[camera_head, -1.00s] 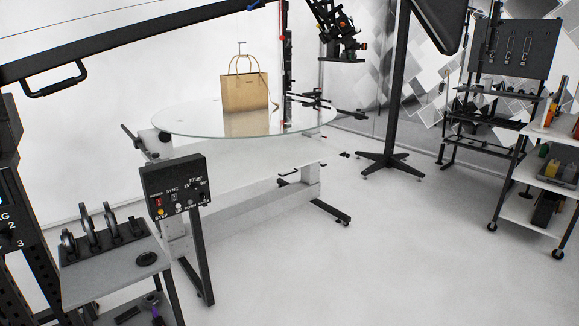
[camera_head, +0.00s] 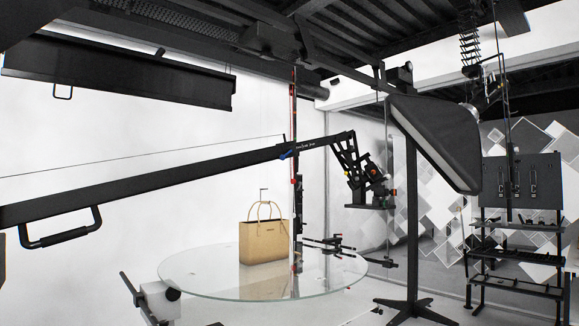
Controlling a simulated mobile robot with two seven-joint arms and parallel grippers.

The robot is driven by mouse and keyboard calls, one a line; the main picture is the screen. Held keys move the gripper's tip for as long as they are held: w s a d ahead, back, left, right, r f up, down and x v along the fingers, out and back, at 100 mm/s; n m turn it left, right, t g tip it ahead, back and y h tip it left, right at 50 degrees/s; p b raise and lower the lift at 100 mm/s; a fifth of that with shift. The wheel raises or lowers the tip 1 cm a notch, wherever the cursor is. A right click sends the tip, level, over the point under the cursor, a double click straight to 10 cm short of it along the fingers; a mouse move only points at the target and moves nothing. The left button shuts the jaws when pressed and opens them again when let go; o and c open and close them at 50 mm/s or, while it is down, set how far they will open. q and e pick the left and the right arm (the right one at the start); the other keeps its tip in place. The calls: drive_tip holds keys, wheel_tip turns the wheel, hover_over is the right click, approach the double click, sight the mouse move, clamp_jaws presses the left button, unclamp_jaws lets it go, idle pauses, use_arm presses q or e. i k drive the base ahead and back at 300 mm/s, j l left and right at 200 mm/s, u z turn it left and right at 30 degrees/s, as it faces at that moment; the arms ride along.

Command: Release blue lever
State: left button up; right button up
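A small blue lever (camera_head: 287,155) sits on the long black camera boom (camera_head: 180,176), near the boom's right end, by a vertical post with a red stripe (camera_head: 294,120). It is small in the picture, and I cannot tell whether it is locked or released. A camera head (camera_head: 365,180) hangs from the boom's right end. Neither of my grippers is in view.
A round glass turntable (camera_head: 205,285) carries a tan handbag (camera_head: 264,241) below the boom. A black handle (camera_head: 60,238) hangs under the boom at left. A softbox on a stand (camera_head: 435,140) and a shelf rack (camera_head: 520,235) are at right.

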sight(293, 148)
drive_tip(key=i+j, duration=0.1)
drive_tip(key=j, duration=0.15)
drive_tip(key=i+j+z, duration=0.1)
drive_tip(key=j, duration=0.15)
drive_tip(key=i+l, duration=0.3)
drive_tip(key=i, duration=0.2)
drive_tip(key=i+l+z, duration=0.1)
drive_tip(key=i+l, duration=0.2)
drive_tip(key=i, duration=0.2)
drive_tip(key=i+l, duration=0.3)
drive_tip(key=i, duration=0.2)
drive_tip(key=i+l, duration=0.25)
drive_tip(key=i, duration=0.25)
drive_tip(key=l+z, duration=0.05)
